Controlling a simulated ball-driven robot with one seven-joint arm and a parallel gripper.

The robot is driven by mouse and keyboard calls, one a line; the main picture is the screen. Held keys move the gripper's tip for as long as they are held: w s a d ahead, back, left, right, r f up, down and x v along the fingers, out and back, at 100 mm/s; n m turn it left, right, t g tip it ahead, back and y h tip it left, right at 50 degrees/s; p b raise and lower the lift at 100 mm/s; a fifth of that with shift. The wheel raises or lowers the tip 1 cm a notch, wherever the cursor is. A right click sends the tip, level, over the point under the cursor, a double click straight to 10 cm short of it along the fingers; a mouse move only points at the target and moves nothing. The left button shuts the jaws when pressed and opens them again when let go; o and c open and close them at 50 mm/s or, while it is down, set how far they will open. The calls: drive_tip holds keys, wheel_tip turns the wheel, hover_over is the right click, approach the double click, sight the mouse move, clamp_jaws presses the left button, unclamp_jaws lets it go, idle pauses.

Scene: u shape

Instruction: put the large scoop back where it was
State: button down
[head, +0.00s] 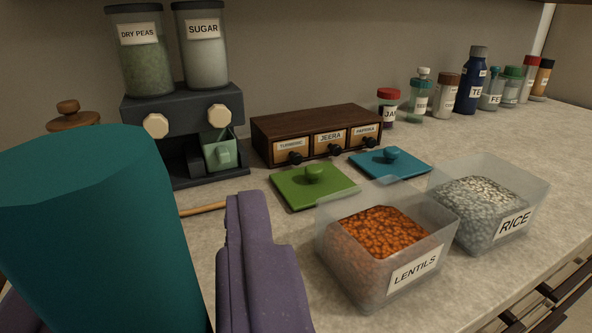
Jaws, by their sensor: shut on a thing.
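A large teal vessel, which looks like the large scoop (95,210), fills the lower left of the head view, very close to the camera. My purple gripper (150,275) is shut on it; one finger stands to its right, and the other is mostly hidden behind it. A small pale green scoop or cup (220,152) sits in the right bay of the dark dispenser (175,115). A light wooden rod (203,209) lies on the counter, partly hidden by the teal vessel.
Jars of dry peas (143,65) and sugar (204,55) top the dispenser. Right of it are a spice drawer box (315,120), green lid (312,186), blue lid (390,163), open lentils bin (385,250) and rice bin (488,205). Several bottles line the wall; the right counter (555,150) is clear.

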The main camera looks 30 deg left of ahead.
drive_tip(key=w+a+f+b, duration=0.3)
drive_tip(key=w+f, duration=0.2)
drive_tip(key=w, duration=0.6)
drive_tip(key=shift+w+a, duration=0.2)
drive_tip(key=shift+f, duration=0.1)
drive_tip(key=c, duration=1.3)
unclamp_jaws()
drive_tip(key=shift+f+b, duration=0.15)
drive_tip(key=shift+b, duration=0.25)
drive_tip(key=o, duration=0.5)
